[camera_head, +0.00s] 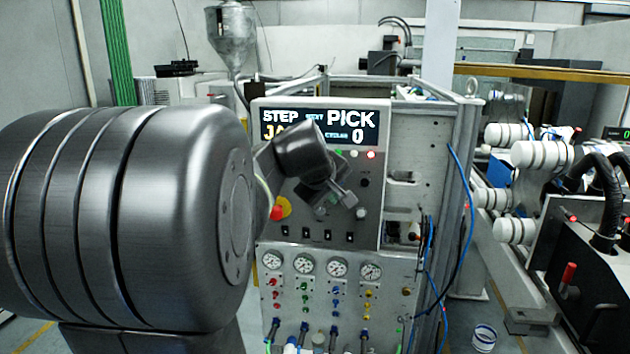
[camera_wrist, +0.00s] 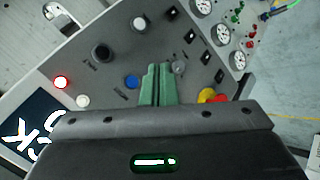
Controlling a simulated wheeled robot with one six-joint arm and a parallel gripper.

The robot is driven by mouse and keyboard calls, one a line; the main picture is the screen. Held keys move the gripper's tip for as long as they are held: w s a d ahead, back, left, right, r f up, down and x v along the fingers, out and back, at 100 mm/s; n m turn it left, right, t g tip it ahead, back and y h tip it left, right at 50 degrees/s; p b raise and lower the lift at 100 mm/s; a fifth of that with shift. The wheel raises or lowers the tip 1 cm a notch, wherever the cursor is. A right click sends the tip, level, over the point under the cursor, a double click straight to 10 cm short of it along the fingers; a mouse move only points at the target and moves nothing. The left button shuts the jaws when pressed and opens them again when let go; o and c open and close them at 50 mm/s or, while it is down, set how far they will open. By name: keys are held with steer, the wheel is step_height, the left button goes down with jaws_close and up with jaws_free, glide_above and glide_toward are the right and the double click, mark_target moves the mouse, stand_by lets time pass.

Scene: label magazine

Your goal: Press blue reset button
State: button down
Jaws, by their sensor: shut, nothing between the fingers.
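The blue button (camera_wrist: 132,82) shows on the grey control panel in the wrist view, close to the left of my fingertips. My gripper (camera_wrist: 157,70) has its green fingers shut together with nothing between them. The fingertips point at the panel between the blue button and a grey round button (camera_wrist: 179,67). I cannot tell whether they touch the panel. In the head view my gripper (camera_head: 343,196) is in front of the control panel (camera_head: 372,226), and I cannot make out the blue button there.
A red and yellow emergency stop (camera_head: 281,208) sits left of my gripper. A black knob (camera_wrist: 101,53), white buttons (camera_wrist: 139,23) and a lit red lamp (camera_wrist: 61,82) are near the blue button. A display (camera_head: 320,127) is above, gauges (camera_head: 338,267) below. Blue hoses (camera_head: 465,180) hang at the right.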

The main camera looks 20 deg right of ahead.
steer(key=w+d+p, duration=0.2)
steer(key=w+d, duration=0.1)
steer(key=w, duration=0.2)
steer(key=shift+w+d, duration=0.25)
steer(key=shift+w, duration=0.1)
stand_by(1.8)
steer(key=shift+w+d, duration=0.2)
steer(key=shift+w, duration=0.2)
steer(key=shift+w+d+p, duration=0.2)
steer(key=shift+w+p, duration=0.1)
stand_by(0.6)
stand_by(0.4)
steer(key=shift+s+a+b, duration=0.3)
steer(key=shift+s+a, duration=0.1)
steer(key=shift+s, duration=0.25)
